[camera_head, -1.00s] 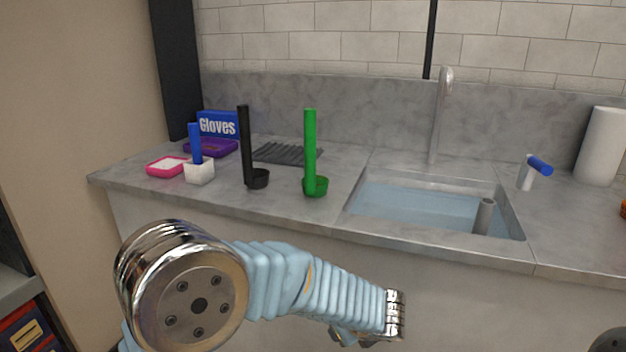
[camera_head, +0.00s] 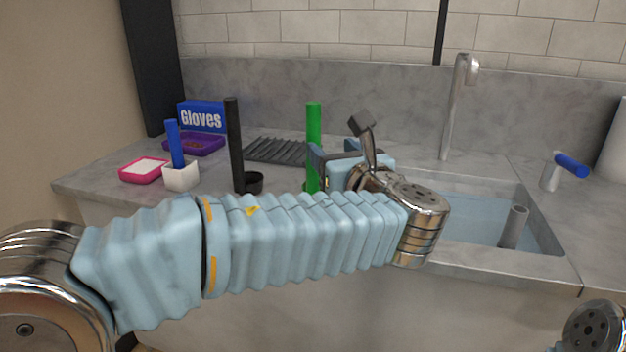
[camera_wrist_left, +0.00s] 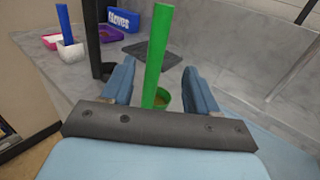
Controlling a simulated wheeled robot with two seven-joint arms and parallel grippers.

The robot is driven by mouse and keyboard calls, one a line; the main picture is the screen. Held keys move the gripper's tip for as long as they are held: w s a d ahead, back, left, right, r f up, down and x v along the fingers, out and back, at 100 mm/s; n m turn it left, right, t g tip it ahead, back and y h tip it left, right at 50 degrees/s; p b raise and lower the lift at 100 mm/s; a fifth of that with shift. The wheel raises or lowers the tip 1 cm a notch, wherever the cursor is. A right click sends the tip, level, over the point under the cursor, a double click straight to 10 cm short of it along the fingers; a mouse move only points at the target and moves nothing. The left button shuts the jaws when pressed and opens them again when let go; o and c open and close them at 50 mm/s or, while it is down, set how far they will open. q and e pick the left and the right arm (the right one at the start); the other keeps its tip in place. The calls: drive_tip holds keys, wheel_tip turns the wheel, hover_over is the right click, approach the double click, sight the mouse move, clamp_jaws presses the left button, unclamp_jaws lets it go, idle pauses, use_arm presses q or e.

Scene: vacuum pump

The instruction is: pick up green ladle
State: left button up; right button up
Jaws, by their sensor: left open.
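The green ladle (camera_head: 313,128) stands upright on the counter left of the sink, its handle pointing up. Its cup is mostly hidden behind my left arm in the head view. In the left wrist view the green ladle (camera_wrist_left: 157,55) rises between the two blue fingers, and part of its cup shows at the base of the handle. My left gripper (camera_head: 318,166) is open with its fingers at the lower handle; the wrist view shows the left gripper (camera_wrist_left: 158,80) with a finger on each side and gaps to the handle. My right gripper is not in view.
A black ladle (camera_head: 235,145) stands just left of the green one. Further left are a white holder (camera_head: 181,177) with a blue handle, a pink tray (camera_head: 143,170) and a gloves box (camera_head: 202,117). A ribbed black mat (camera_head: 275,151) lies behind. The sink (camera_head: 480,205) and faucet (camera_head: 459,105) are right.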

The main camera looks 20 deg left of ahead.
sight(318, 137)
use_arm(q)
drive_tip(key=x, duration=0.6)
drive_tip(key=shift+p+x, duration=0.75)
drive_tip(key=shift+x, duration=2.05)
drive_tip(key=shift+s+a, duration=0.2)
clamp_jaws()
